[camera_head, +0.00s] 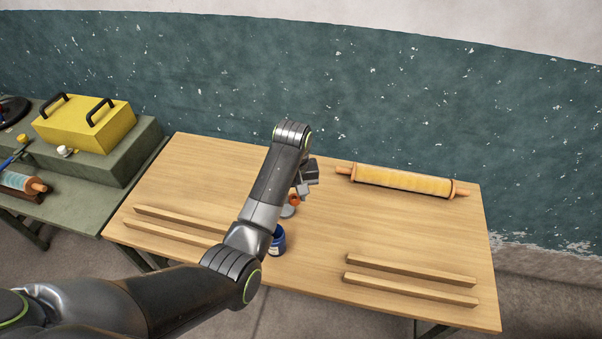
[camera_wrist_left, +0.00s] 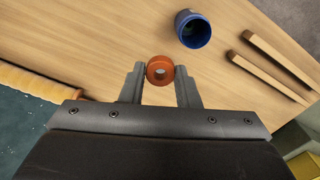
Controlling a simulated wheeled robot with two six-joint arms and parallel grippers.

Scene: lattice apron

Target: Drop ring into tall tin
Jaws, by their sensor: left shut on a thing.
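My left gripper (camera_wrist_left: 160,75) is shut on an orange ring (camera_wrist_left: 160,68), which sits between its two fingertips in the left wrist view. In the head view the ring (camera_head: 295,200) shows small beside my left arm, near the middle of the table. The dark blue tin (camera_head: 280,242) stands upright on the table, partly hidden by my arm in the head view. In the left wrist view the tin (camera_wrist_left: 197,36) stands apart from the ring, above and to the right, with its open mouth showing. My right gripper is not in view.
A yellow roller with wooden ends (camera_head: 400,180) lies along the table's back edge. Pairs of wooden bars lie at the left and right (camera_head: 410,289). A yellow box (camera_head: 84,125) stands on the green side bench. The table (camera_head: 350,225) is clear right of the tin.

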